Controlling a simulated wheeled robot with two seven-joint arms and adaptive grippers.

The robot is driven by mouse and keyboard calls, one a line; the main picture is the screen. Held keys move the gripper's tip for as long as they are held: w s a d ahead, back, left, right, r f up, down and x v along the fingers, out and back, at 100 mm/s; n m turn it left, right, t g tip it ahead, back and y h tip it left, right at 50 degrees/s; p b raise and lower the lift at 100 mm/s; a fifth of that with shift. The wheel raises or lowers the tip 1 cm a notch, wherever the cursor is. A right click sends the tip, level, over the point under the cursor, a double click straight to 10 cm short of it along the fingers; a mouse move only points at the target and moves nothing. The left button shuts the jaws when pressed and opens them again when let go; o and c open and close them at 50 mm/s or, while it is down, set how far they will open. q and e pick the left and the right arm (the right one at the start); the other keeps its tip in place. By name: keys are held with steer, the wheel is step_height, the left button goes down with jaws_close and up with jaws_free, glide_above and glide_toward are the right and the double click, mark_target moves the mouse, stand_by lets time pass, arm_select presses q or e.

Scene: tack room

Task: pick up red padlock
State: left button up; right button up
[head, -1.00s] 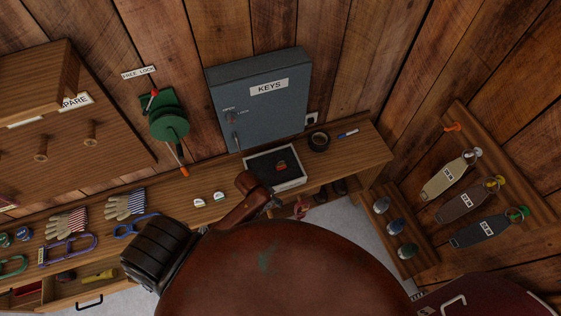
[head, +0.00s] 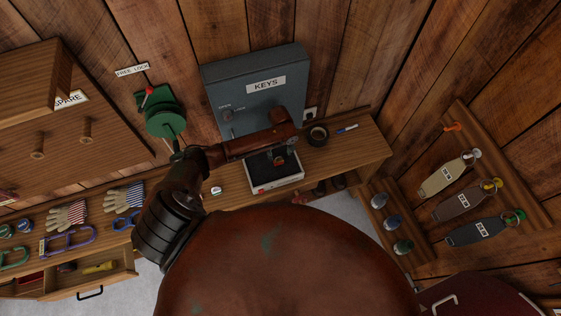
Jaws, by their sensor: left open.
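A shallow tray (head: 262,187) with a pale rim and dark inside lies on the bench below the grey key cabinet. A small dark and reddish thing sat in it a second ago. It is now mostly hidden by my left gripper, and I cannot tell for sure that it is the red padlock. My left arm reaches in from the left across the bench. My left gripper (head: 279,157) points down over the tray and is open. I cannot tell whether it touches anything. My right gripper is not in view.
The grey key cabinet (head: 255,83) stands close behind my left wrist. A black tape roll (head: 318,135) and a blue marker (head: 347,129) lie right of the tray. A green reel (head: 165,121) hangs on the wall. An open drawer (head: 120,263) sticks out at lower left.

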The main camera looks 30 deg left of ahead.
mark_target(279, 160)
arm_select(q)
steer(key=f, duration=0.3)
steer(key=f+p, duration=0.1)
steer(key=shift+s+a+f, duration=0.2)
steer(key=shift+a+f, duration=0.05)
steer(key=shift+a, duration=0.1)
steer(key=shift+f, duration=0.6)
steer(key=shift+c, duration=0.6)
steer(key=shift+w, duration=0.1)
steer(key=c, duration=1.3)
